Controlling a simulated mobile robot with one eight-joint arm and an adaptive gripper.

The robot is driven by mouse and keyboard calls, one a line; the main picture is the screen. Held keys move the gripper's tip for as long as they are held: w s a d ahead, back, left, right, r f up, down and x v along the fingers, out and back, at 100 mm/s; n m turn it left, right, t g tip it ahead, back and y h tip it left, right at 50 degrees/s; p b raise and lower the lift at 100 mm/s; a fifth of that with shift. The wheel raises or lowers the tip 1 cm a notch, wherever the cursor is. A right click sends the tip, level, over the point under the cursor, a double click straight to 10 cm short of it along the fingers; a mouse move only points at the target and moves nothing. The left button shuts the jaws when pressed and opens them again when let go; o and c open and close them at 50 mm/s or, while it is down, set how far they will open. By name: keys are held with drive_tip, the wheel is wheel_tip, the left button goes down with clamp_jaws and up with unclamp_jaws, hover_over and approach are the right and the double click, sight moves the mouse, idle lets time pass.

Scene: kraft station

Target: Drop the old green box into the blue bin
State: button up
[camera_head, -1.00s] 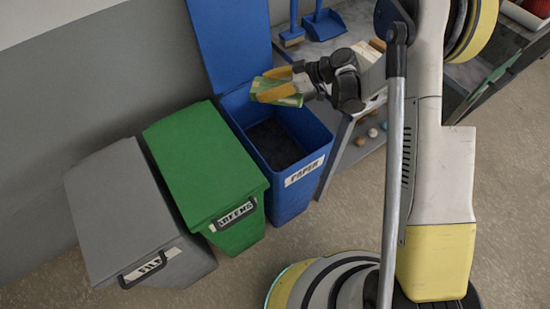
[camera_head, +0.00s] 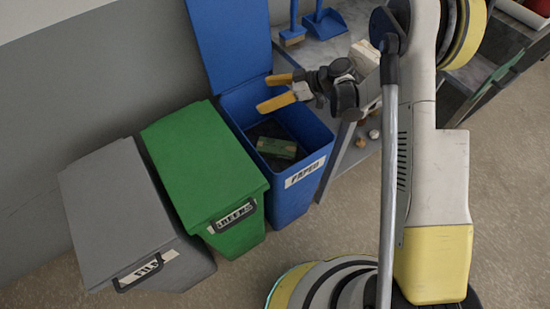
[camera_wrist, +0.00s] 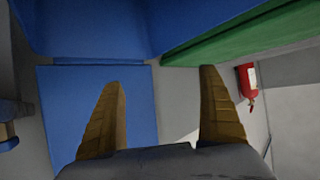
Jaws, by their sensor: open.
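The green box (camera_head: 277,148) lies inside the blue bin (camera_head: 317,143), which has its lid raised and a PAPER label on its front. The box is down in the bin's dark interior, apart from my gripper. My gripper (camera_head: 268,93) is open and empty above the bin's opening. In the wrist view the two yellow fingers of my gripper (camera_wrist: 162,110) are spread with nothing between them. The blue bin's raised lid (camera_wrist: 65,115) shows behind them there. The box is not visible in the wrist view.
A closed green bin (camera_head: 205,160) stands left of the blue bin, with a closed grey bin (camera_head: 115,205) beyond it. A grey shelf unit (camera_head: 335,48) holding a blue dustpan (camera_head: 325,22) is behind my arm. A red extinguisher-like object (camera_wrist: 246,82) hangs on the wall.

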drive_tip(key=v, duration=1.2)
